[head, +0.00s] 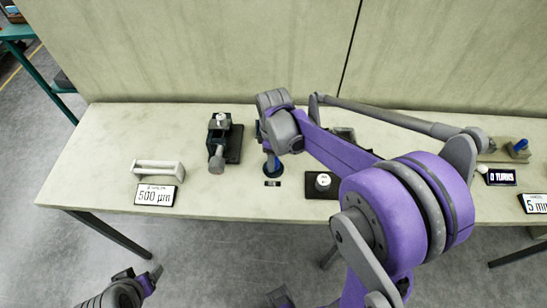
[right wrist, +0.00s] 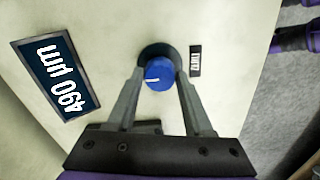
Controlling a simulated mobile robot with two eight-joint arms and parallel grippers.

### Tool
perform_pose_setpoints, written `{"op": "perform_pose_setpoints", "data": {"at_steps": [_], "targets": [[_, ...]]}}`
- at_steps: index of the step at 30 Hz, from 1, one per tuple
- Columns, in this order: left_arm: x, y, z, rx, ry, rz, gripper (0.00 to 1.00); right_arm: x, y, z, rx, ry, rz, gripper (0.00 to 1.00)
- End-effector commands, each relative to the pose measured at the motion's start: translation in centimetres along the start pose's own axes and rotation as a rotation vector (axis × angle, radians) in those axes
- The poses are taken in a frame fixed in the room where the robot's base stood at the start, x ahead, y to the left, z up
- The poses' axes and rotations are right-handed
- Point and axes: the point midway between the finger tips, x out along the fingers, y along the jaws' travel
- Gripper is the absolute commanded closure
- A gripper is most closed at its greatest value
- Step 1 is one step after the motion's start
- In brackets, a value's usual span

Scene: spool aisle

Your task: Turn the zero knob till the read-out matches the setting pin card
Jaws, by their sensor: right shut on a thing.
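The zero knob (right wrist: 159,73) is a blue round knob with a white mark, on a dark round base. My right gripper (right wrist: 160,82) is shut on the knob, one finger on each side. The read-out (right wrist: 57,76) beside it shows 490 µm; I cannot make it out in the head view. The setting pin card (head: 155,195) reads 500 µm and stands at the table's front left. A small label (right wrist: 195,61) reads ZERO. My left arm's end (head: 140,281) is low at left, its jaws unclear.
A pale bar on end supports (head: 158,167) stands behind the card. A dark clamp-like device (head: 218,150) is left of the knob. A white-topped knob (head: 322,182) stands right of it. Signs reading 0 TURNS (head: 501,177) and 5 mm (head: 536,204) stand far right.

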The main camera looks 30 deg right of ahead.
Motion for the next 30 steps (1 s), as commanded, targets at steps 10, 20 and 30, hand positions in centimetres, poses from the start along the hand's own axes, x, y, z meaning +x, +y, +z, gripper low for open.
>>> {"op": "perform_pose_setpoints", "data": {"at_steps": [10,20,30], "targets": [[0.4,0.0,0.4,0.000,-0.003,0.000,0.30,0.1,0.0,0.0,0.155,0.000,0.000,1.00],[1.0,0.0,0.8,0.000,-0.006,0.000,0.30,0.0,0.0,0.0,0.444,0.000,0.000,1.00],[1.3,0.0,1.1,0.000,-0.008,0.000,0.30,0.0,0.0,0.0,0.700,0.000,0.000,1.00]]}}
